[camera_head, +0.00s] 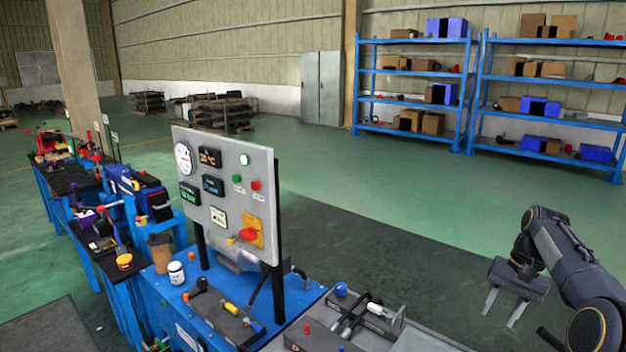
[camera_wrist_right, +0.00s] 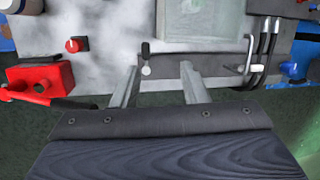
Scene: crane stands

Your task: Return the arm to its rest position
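My right arm comes in from the right edge in the head view. Its gripper (camera_head: 504,308) hangs over the floor, to the right of the blue workbench (camera_head: 163,287). The two fingers are apart, with nothing between them. The right wrist view also shows the gripper (camera_wrist_right: 163,82) open and empty, its fingers pointing toward a grey surface with fittings. My left gripper is not in view.
A grey control panel (camera_head: 222,190) with dials and buttons stands on the workbench. A white container (camera_head: 177,273) and a brown cup (camera_head: 160,252) sit left of it. Blue shelves (camera_head: 413,88) with boxes stand at the back. The green floor (camera_head: 400,190) between is clear.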

